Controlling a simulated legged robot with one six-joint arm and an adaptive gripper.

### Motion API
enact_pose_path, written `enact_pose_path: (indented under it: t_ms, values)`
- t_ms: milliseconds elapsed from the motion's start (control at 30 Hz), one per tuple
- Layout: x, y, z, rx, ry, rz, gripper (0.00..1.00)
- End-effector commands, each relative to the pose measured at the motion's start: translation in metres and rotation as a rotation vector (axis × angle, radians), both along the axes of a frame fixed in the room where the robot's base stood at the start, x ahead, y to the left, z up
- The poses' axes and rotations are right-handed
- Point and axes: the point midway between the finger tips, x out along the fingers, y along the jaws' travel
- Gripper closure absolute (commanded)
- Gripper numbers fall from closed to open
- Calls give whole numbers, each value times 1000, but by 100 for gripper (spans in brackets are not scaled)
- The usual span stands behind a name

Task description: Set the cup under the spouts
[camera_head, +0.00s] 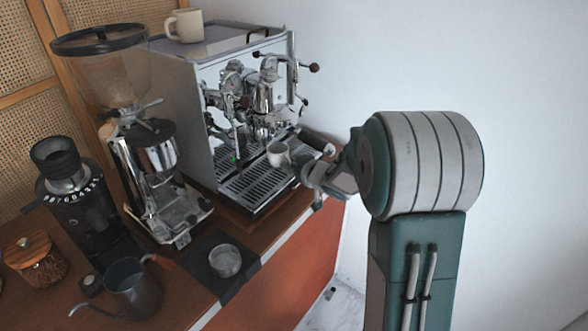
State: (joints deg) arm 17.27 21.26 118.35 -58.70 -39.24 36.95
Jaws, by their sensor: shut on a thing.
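The small white cup (278,154) is upright over the back right part of the slatted drip tray (250,186), in front of the machine's group. Whether its base touches the tray cannot be told. My gripper (300,168) comes in from the right and is shut on the cup at its right side; the fingertips are partly hidden by the wrist. The chrome espresso machine (205,105) stands at the back of the cart. The spouts are hard to make out among the chrome parts above the cup.
A second cup (184,25) stands on top of the machine. A tall grinder (150,160), a black grinder (75,195), a dark pitcher (133,287), a jar (36,262) and a tamper mat (243,262) fill the left and front. A black-handled portafilter (318,143) juts out right.

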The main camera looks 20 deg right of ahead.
Motion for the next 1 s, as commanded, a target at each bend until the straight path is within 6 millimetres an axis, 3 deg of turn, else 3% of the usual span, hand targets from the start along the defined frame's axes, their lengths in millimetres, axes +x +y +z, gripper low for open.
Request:
enact_pose_path:
  t_ms: [833,933,1000]
  values:
    - [-2,-1,-4,-4,-1,2,100]
    - [-2,-1,-4,-4,-1,2,54]
    - [-2,-1,-4,-3,-1,1,49]
